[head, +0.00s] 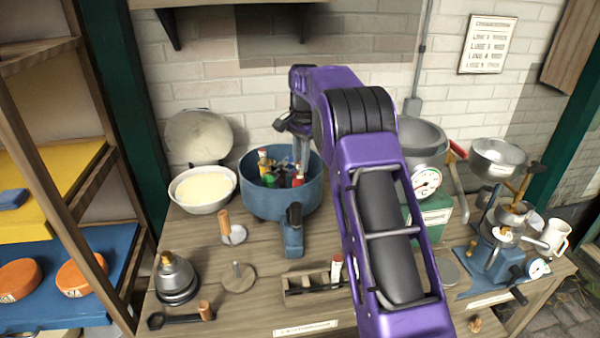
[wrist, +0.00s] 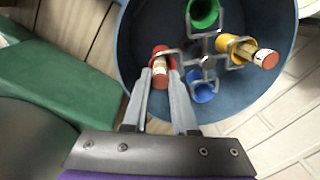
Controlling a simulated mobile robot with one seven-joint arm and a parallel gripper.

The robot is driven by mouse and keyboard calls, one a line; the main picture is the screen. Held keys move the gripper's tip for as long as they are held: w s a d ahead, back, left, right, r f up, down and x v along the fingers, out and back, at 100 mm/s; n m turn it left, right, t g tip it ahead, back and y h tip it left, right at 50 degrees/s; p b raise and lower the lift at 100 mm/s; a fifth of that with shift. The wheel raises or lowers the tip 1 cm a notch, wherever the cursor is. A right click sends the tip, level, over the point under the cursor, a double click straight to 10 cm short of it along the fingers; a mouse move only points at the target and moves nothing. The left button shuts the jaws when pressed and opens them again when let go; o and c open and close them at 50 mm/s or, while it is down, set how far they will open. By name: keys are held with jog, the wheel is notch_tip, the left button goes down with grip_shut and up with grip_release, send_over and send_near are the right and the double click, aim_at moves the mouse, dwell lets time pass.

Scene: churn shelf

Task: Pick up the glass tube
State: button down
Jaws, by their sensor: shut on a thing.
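My gripper (wrist: 160,76) reaches down into a blue round tub (wrist: 135,50), its fingers shut on a slim glass tube (wrist: 160,67) with a reddish end. That tube stands in or against the red holder (wrist: 163,50) of a metal rack inside the tub. A second tube with a red cap (wrist: 269,59) leans out of the yellow holder (wrist: 232,44). The green holder (wrist: 203,14) and blue holder (wrist: 203,91) look empty. In the head view my gripper (head: 300,172) is above the rack in the tub (head: 262,200), and the held tube is hard to make out.
A white bowl (head: 203,192) stands left of the tub, and a green scale (head: 435,215) stands right. In front are a wooden rack (head: 310,290) with a red-capped tube (head: 337,268), a wooden disc (head: 238,278) and a metal bell-shaped weight (head: 176,275). Shelves stand at far left.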

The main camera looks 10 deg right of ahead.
notch_tip(320, 180, up, 10)
jog(key=p, duration=0.2)
dwell(0.7)
